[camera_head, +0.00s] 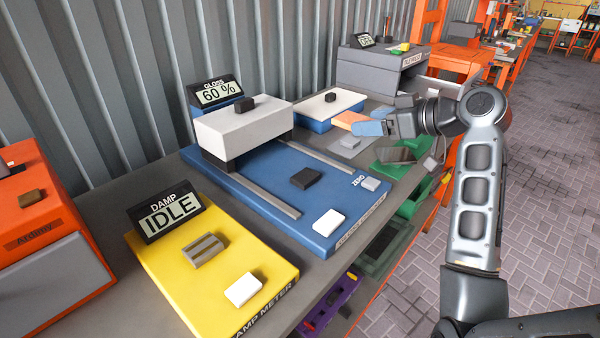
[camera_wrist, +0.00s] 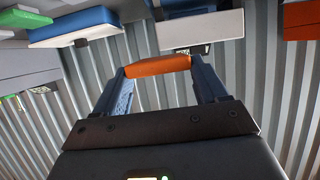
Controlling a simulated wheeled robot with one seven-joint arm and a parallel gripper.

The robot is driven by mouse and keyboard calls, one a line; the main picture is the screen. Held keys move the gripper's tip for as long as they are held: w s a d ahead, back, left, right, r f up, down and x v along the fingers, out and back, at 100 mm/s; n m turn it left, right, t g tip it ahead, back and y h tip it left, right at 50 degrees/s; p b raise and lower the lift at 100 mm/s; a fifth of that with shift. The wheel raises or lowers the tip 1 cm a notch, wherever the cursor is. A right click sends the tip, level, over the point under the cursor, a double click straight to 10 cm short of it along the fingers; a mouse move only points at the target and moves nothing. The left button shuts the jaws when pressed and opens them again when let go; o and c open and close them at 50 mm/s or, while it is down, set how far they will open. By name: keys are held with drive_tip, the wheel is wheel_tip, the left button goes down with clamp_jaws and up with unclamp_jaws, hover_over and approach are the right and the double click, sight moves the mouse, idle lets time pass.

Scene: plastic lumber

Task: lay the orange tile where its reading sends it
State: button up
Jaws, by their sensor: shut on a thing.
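My gripper (camera_head: 372,127) is shut on the orange tile (camera_head: 348,118) and holds it in the air above the right part of the bench. In the wrist view the orange tile (camera_wrist: 158,66) spans between the two fingertips. The yellow damp meter (camera_head: 165,262) has a display (camera_head: 168,211) reading "IDLE".
A blue tray with a white top (camera_head: 318,107) and a grey box machine (camera_head: 375,68) stand farther back. Green trays (camera_head: 410,195) are at the bench's right edge. An orange machine (camera_head: 40,235) is at left. Corrugated wall bounds the back; the paved floor at right is open.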

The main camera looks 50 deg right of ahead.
hover_over(319, 188)
wheel_tip(319, 188, down, 7)
drive_tip(key=shift+f+p, duration=0.1)
drive_tip(key=shift+p, duration=0.3)
drive_tip(key=shift+f, duration=1.7)
drive_tip(key=shift+f, duration=0.2)
drive_tip(key=o, duration=1.2)
drive_tip(key=shift+c, duration=0.2)
